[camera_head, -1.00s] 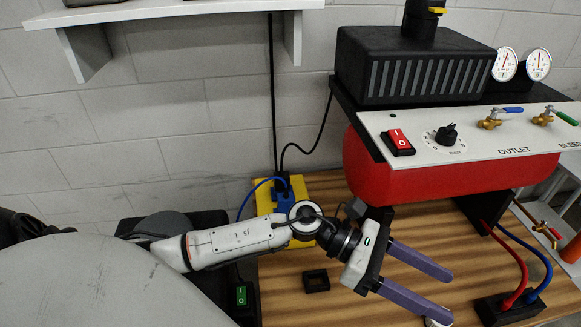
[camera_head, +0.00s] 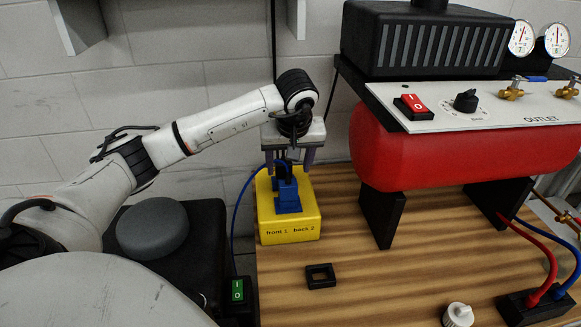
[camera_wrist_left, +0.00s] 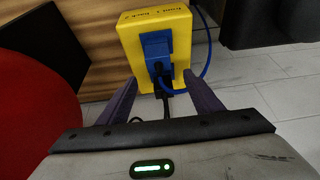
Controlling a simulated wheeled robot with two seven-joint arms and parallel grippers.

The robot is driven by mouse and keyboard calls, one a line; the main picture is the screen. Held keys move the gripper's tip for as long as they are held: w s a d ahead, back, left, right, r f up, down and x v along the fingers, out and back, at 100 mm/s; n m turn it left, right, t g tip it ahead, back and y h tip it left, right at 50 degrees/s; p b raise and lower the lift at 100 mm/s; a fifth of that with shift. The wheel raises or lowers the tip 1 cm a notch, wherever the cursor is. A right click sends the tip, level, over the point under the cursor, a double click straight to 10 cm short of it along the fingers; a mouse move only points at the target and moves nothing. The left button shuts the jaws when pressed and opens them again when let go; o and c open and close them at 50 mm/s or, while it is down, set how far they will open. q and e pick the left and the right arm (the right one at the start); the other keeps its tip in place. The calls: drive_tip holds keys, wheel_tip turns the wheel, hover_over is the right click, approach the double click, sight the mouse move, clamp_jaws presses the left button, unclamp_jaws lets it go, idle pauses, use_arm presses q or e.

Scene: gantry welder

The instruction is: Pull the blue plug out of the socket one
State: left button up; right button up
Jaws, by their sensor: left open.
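The yellow socket box (camera_head: 288,228), marked "front 1 back 2", stands on the wooden table. A blue plug or socket body (camera_head: 288,196) sits upright on its top; I cannot tell these blue parts apart. In the left wrist view the blue part (camera_wrist_left: 155,46) is on the yellow box (camera_wrist_left: 126,40), with a dark plug and cable beside it. My left gripper (camera_head: 289,163) points down above the box. Its purple fingers are open, one to each side of the blue part and dark cable, apparently not touching them. My right gripper is not in view.
A blue cable (camera_head: 237,205) loops down left of the box. A red tank (camera_head: 450,150) with a control panel stands to the right. A black square frame (camera_head: 320,276) and a white knob (camera_head: 458,314) lie in front. The wall is close behind.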

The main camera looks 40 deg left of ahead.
sight(288, 179)
use_arm(q)
drive_tip(key=b+x, duration=0.3)
drive_tip(key=x, duration=0.5)
drive_tip(key=shift+f, duration=0.3)
drive_tip(key=shift+w+a+f, duration=0.1)
drive_tip(key=shift+w+f, duration=0.1)
drive_tip(key=shift+f, duration=0.2)
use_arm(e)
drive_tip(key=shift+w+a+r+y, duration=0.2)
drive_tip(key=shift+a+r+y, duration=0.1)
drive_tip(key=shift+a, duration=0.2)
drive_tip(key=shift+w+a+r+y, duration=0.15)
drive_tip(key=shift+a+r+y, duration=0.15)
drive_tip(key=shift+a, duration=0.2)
use_arm(q)
drive_tip(key=c, duration=1.2)
drive_tip(key=shift+r, duration=0.1)
drive_tip(key=shift+r, duration=0.1)
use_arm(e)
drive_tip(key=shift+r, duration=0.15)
use_arm(q)
drive_tip(key=shift+r+p, duration=0.55)
drive_tip(key=shift+p, duration=0.1)
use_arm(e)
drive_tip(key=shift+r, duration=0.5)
use_arm(q)
drive_tip(key=shift+r, duration=0.15)
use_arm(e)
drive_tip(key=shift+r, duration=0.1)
